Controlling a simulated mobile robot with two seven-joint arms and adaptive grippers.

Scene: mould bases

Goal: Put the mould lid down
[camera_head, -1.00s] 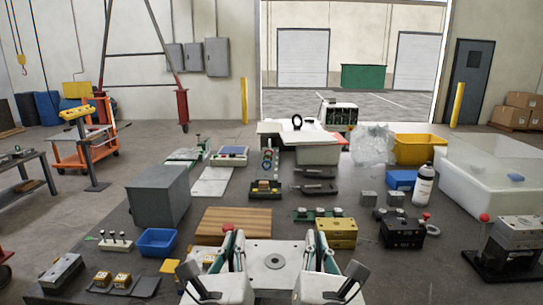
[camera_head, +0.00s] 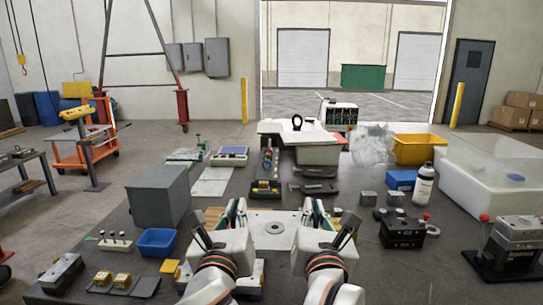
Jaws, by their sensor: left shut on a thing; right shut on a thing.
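The mould lid (camera_head: 275,230) is a pale flat plate with a round ring and hole at its middle. It lies roughly level between my two grippers in the head view. My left gripper (camera_head: 237,217) is shut on its left edge, and my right gripper (camera_head: 314,217) is shut on its right edge. I cannot tell whether the lid touches anything beneath it. A black block (camera_head: 402,232) with a red-topped shackle beside it stands to the right. A wooden board (camera_head: 213,215) is mostly hidden behind my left gripper and the lid.
A grey box (camera_head: 158,196) and a blue bin (camera_head: 157,242) stand left. Beyond the lid are a tray of small parts (camera_head: 266,188) and dark tools (camera_head: 315,188). A white bottle (camera_head: 423,185), yellow bin (camera_head: 420,148) and large translucent tub (camera_head: 490,180) stand right.

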